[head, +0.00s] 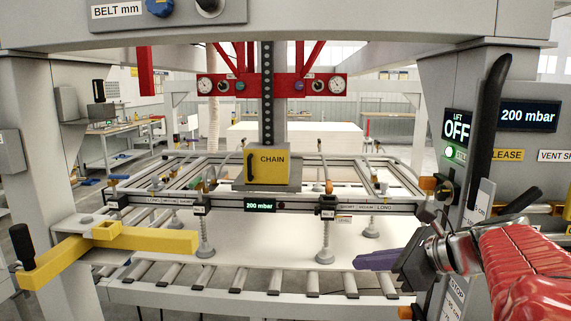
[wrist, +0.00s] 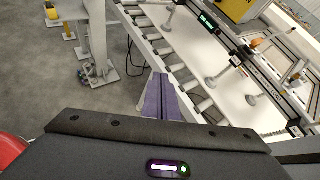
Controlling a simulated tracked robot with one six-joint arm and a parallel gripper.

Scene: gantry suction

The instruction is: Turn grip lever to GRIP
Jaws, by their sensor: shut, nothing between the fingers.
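My gripper (head: 360,263) is shut and empty. Its purple fingers point left over the front rollers in the head view, and they show pressed together in the wrist view (wrist: 158,78). A long black handle (head: 490,125) stands upright on the right post, partly covering a yellow label (head: 508,155) that reads "LEASE". A smaller black lever (head: 518,200) slants up to the right below that label. Both are right of and above my fingers, with no contact visible. I cannot tell which one is the grip lever, and no GRIP marking is readable. The wrist view shows neither.
The suction frame (head: 283,205) with its cups hangs over a white sheet (head: 285,235) on a roller conveyor (head: 240,282). A display (head: 457,125) reads "LIFT OFF"; another (head: 528,115) reads "200 mbar". A yellow arm (head: 160,238) juts in at left. Open floor (wrist: 40,80) lies beside the conveyor.

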